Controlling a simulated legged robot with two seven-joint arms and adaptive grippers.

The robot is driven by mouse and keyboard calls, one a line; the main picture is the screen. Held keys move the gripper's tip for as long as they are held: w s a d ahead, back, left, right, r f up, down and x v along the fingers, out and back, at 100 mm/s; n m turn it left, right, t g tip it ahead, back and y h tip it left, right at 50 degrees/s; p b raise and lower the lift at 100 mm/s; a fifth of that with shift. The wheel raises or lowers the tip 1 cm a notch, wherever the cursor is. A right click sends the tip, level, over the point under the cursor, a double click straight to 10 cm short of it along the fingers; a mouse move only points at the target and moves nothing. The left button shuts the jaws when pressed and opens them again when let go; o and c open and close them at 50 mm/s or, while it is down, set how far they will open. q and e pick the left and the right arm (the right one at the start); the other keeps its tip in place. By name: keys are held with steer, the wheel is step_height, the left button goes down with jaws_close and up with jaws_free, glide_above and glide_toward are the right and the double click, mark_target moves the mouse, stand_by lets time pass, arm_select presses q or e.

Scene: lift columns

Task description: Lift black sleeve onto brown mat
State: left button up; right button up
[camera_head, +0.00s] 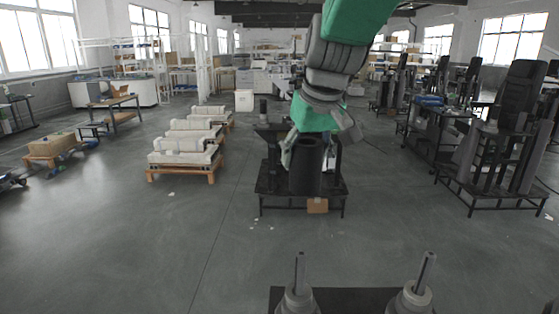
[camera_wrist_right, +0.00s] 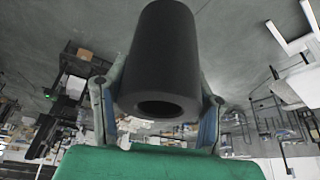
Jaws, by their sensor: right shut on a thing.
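The black sleeve (camera_head: 305,165) is a dark upright cylinder at the low black stand in the head view. My right gripper (camera_head: 302,140) comes down from above and is shut on it. In the right wrist view the sleeve (camera_wrist_right: 160,62) fills the middle, its hollow end facing the camera, with a finger on each side. Whether its bottom touches the stand cannot be told. A small brown patch (camera_head: 317,206), possibly the brown mat, shows at the stand's front edge, just right of and below the sleeve. My left gripper is not in view.
The black stand (camera_head: 272,189) has other dark upright parts behind the sleeve, partly hidden by my arm. Pale blocks on wooden pallets (camera_head: 185,162) stand to the left. Another black stand with columns (camera_head: 490,190) is at the right. The grey floor between is clear.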

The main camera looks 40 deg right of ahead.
steer(key=shift+w+a+r, duration=0.1)
steer(key=shift+a+r, duration=0.05)
steer(key=shift+r, duration=2.8)
steer(key=shift+f, duration=0.1)
